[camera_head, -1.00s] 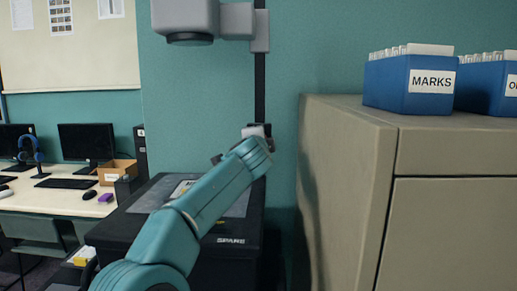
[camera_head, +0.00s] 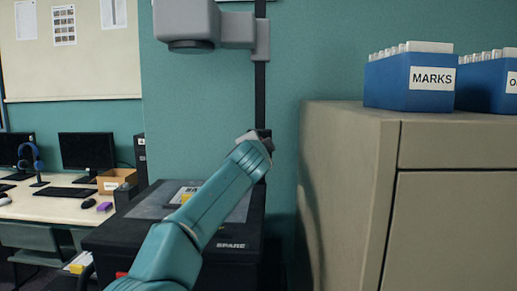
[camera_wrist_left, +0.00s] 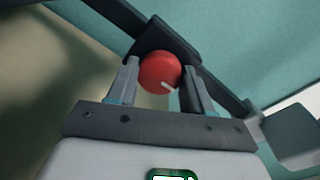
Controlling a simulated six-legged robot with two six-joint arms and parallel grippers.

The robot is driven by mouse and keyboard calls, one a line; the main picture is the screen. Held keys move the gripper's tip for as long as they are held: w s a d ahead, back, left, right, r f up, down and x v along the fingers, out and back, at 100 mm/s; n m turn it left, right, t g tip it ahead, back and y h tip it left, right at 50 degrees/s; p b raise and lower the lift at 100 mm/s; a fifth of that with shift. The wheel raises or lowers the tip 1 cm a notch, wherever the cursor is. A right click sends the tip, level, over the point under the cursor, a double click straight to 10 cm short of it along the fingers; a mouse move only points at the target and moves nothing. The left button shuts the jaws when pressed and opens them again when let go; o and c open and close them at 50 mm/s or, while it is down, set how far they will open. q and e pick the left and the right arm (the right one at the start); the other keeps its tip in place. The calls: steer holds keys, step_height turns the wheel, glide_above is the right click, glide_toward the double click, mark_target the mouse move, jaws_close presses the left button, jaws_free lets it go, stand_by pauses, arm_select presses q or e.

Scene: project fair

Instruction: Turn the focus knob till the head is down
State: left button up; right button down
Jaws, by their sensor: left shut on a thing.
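The red focus knob (camera_wrist_left: 158,72) with a white mark sits on a dark carriage (camera_wrist_left: 168,40) in the left wrist view. My left gripper (camera_wrist_left: 160,82) has a finger on either side of the knob and is shut on it. The mark points to the lower right. In the head view my wrist hides the knob and most of the gripper. The grey projector head (camera_head: 186,22) is high on the dark post (camera_head: 260,95), well above the black base (camera_head: 232,228) marked SPARE. My right gripper is not in view.
A beige cabinet (camera_head: 345,170) stands close on the right, with a blue MARKS box (camera_head: 395,88) and another blue box on top. At left a desk (camera_head: 60,205) holds monitors, keyboards and a cardboard box (camera_head: 115,180). A teal wall is behind the post.

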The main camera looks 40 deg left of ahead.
arm_select(q)
steer(key=shift+f, duration=0.2)
steer(key=o, duration=1)
steer(key=shift+r, duration=0.1)
steer(key=b+v, duration=0.6)
steer(key=v, duration=1)
steer(key=shift+s+d, duration=0.1)
steer(key=shift+d, duration=0.05)
steer(key=shift+s, duration=0.1)
